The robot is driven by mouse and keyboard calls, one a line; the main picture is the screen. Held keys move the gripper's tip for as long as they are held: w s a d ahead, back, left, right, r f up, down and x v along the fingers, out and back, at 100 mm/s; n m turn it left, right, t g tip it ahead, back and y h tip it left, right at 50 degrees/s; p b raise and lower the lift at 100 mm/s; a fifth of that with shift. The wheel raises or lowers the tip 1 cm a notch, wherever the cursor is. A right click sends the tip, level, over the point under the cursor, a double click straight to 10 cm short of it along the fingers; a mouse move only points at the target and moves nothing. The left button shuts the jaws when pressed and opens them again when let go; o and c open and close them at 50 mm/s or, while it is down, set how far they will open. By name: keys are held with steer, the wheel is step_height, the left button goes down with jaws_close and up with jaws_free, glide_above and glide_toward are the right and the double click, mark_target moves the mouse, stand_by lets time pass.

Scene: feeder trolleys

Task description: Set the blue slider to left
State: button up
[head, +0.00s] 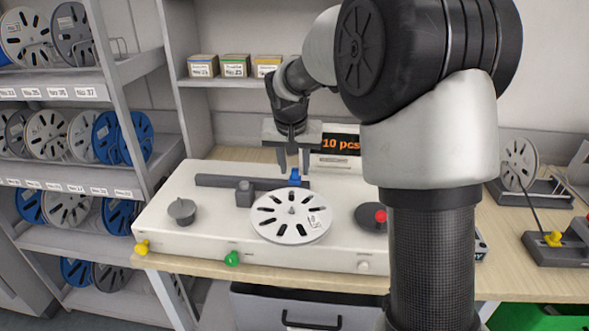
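The blue slider (294,178) is a small blue knob at the right part of a dark grey rail (228,181) on top of the white machine (165,222). My gripper (293,166) points down just above and around the slider's place, with its two fingers apart. The fingertips look close to the knob, one to each side of it. I cannot tell whether they touch it. My arm hides the right part of the machine.
A grey block (245,193) stands by the rail, left of the slider. A grey slotted reel (291,226) lies in front. A grey knob (182,211) is at left and a red button (380,216) at right. A display (341,144) reading "10 pcs" stands behind.

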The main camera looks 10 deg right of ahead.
steer(key=shift+w+d+f, duration=0.1)
steer(key=shift+w+f, duration=0.05)
steer(key=shift+f, duration=0.3)
jaws_close()
steer(key=p, duration=0.5)
glide_above(202, 177)
steer(key=shift+r, duration=0.1)
jaws_free()
